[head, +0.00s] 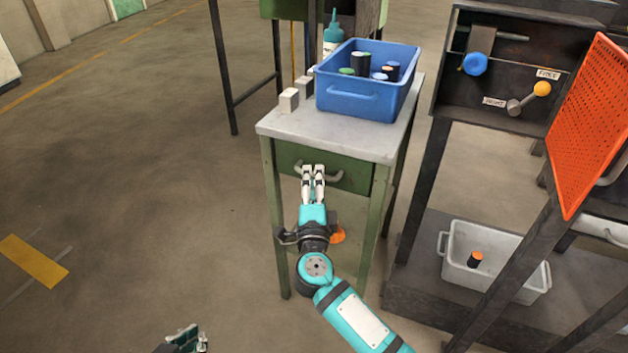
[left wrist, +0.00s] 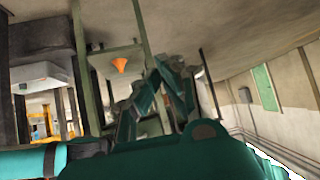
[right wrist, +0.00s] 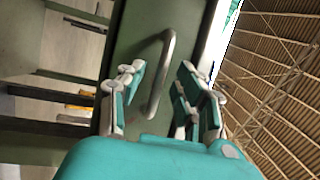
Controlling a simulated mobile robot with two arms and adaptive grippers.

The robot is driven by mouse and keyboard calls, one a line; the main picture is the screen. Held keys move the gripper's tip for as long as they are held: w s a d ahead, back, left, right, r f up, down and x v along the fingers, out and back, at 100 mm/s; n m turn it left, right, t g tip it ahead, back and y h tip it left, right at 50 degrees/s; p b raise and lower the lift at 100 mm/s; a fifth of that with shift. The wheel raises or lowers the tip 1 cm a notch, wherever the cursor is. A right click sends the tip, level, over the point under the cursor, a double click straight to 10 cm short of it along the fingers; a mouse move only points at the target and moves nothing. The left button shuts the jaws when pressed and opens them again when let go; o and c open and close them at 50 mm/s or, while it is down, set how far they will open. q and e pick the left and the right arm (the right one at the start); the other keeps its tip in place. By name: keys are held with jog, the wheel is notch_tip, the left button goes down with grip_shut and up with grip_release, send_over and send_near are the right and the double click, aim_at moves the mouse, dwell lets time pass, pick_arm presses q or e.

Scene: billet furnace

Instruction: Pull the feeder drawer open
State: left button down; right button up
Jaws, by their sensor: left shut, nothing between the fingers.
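The feeder drawer (head: 352,178) is a green front under the grey top of a small table, with a curved metal handle (head: 340,175). It looks closed. My right gripper (head: 313,170) is at the handle, its fingers pointing at the drawer front. In the right wrist view the handle (right wrist: 168,52) shows ahead, between the open fingers (right wrist: 162,85). I cannot tell whether either finger touches it. My left gripper (head: 190,340) is low at the bottom edge, away from the table. In the left wrist view its fingers (left wrist: 158,75) are shut and empty.
On the table top (head: 285,122) stand a blue bin (head: 360,104) of cylinders, pale blocks (head: 289,100) and a teal bottle (head: 333,35). An orange cone (head: 337,235) is under the table. A dark furnace frame with an orange panel (head: 590,125) and a grey bin (head: 500,273) are right. Left floor is clear.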

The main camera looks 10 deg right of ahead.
jog(key=shift+w+d+r, duration=0.1)
jog(key=shift+w+r, duration=0.05)
jog(key=shift+w, duration=0.45)
grip_shut()
